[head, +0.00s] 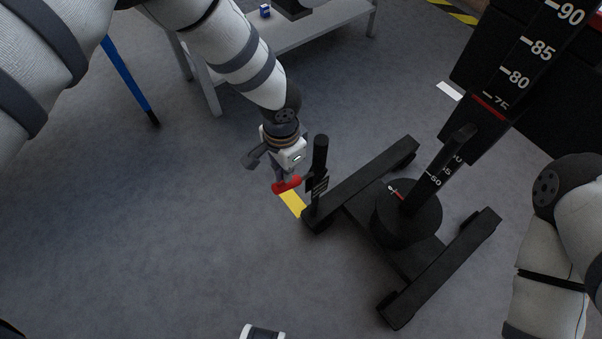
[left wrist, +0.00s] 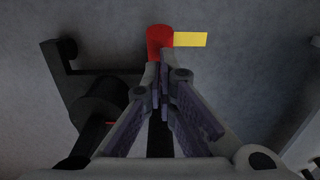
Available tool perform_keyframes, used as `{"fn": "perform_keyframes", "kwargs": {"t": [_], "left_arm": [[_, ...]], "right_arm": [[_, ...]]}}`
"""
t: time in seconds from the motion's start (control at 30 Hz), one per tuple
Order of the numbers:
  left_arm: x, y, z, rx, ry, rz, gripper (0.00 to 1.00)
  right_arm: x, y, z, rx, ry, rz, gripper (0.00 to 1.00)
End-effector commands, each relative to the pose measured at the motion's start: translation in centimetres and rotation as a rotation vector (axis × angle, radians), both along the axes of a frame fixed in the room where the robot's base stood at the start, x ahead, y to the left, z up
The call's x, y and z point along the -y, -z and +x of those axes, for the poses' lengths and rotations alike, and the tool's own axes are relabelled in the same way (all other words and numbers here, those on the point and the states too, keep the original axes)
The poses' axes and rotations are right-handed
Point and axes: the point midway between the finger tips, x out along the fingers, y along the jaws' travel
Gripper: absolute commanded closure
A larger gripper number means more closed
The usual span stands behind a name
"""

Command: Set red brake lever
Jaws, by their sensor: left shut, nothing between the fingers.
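The red brake lever (head: 287,185) sits low at the near left corner of the black jack frame (head: 365,180), beside a black upright post (head: 320,158). My left gripper (head: 281,176) is shut and empty, pointing down just above the lever. In the left wrist view the red lever (left wrist: 159,42) lies just beyond the closed fingertips (left wrist: 163,68). I cannot tell whether they touch it. The fingers partly hide the lever's near part. My right arm enters at the right edge of the head view, but its gripper is out of view.
A yellow strip (head: 292,203) shows below the lever. The jack's round base (head: 407,214) and scaled column (head: 520,62) stand to the right. A grey table (head: 300,34) is at the back, with a blue pole (head: 130,80) to its left.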

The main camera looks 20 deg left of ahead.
Motion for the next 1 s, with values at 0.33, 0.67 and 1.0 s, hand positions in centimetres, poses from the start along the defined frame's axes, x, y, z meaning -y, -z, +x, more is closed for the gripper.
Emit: {"fn": "perform_keyframes", "kwargs": {"t": [0.33, 0.67, 1.0], "left_arm": [[0.0, 2.0, 0.0, 0.000, 0.002, 0.000, 1.00], [0.0, 3.6, -0.1, -0.001, 0.000, 0.000, 1.00], [0.0, 5.3, 0.0, -0.001, 0.001, -0.001, 1.00]], "right_arm": [[0.0, 0.9, -0.5, -0.016, 0.000, 0.000, 0.60], [0.0, 1.7, -0.9, -0.029, 0.000, 0.000, 0.60], [0.0, 2.5, -1.3, -0.042, 0.000, 0.000, 0.60]]}}
